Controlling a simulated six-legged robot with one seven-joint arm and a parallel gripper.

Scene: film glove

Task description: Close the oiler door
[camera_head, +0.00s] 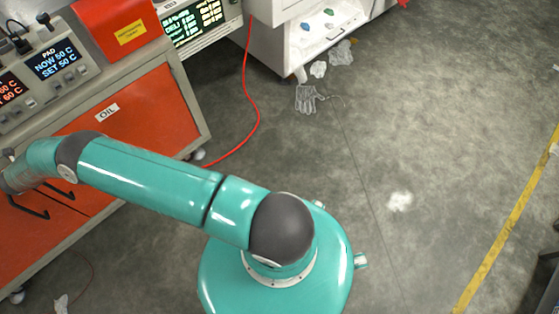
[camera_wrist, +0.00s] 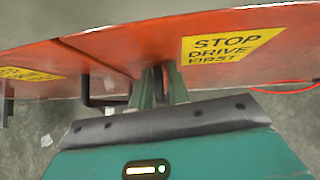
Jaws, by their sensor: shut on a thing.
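The oiler is the grey cabinet with an orange front (camera_head: 150,120) and an OIL label, at the left of the head view. Two black bar handles (camera_head: 28,208) show low on its front, partly beside my arm. In the wrist view an orange door panel (camera_wrist: 268,68) carries a yellow STOP DRIVE FIRST sign. My gripper (camera_wrist: 160,88) is at this panel, its fingers close together on what seems to be a door handle, mostly hidden between them. Another black handle (camera_wrist: 88,92) is free just to the left. How far the door stands open I cannot tell.
A second orange panel (camera_wrist: 50,75) lies left in the wrist view. A red hose (camera_head: 255,110) runs over the floor beside the cabinet. Crumpled film and a clear glove (camera_head: 308,98) lie near a white cabinet. The floor to the right (camera_head: 420,130) is mostly clear.

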